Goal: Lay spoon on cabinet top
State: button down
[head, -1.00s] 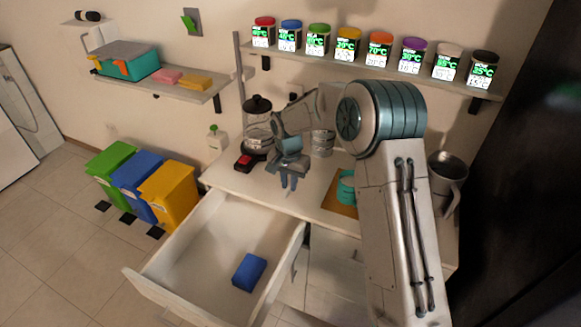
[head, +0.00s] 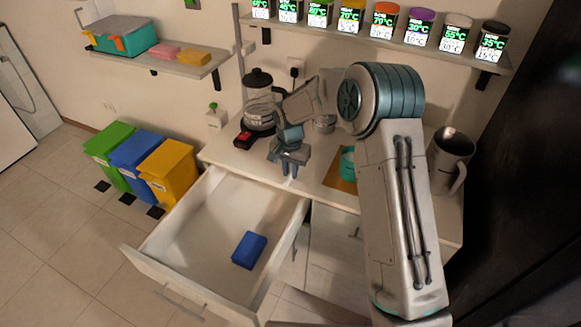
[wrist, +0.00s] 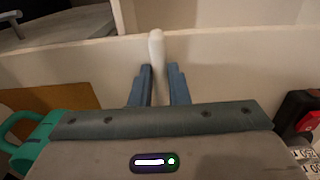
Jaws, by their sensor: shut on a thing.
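My gripper (head: 289,172) is over the front part of the white cabinet top (head: 235,165), above the open drawer's back edge. In the wrist view its blue fingers (wrist: 158,85) are shut on a slim, pale, round-ended piece, which I take to be the spoon (wrist: 157,52). It stands up between the fingertips and its end shows just past them. The rest of the spoon is hidden by the fingers and the gripper body. I cannot tell whether the spoon touches the cabinet top.
The drawer (head: 190,235) is open with a blue block (head: 249,250) inside. A glass pot with a black lid (head: 259,100) stands behind left of my gripper. A teal mug (head: 347,162) on a brown board (head: 335,178) and a metal jug (head: 450,160) are to the right.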

jog(key=c, duration=1.3)
grip_release()
notch_tip(320, 180, up, 14)
jog(key=b, duration=0.2)
jog(key=shift+f, duration=0.15)
jog(key=shift+s, duration=0.1)
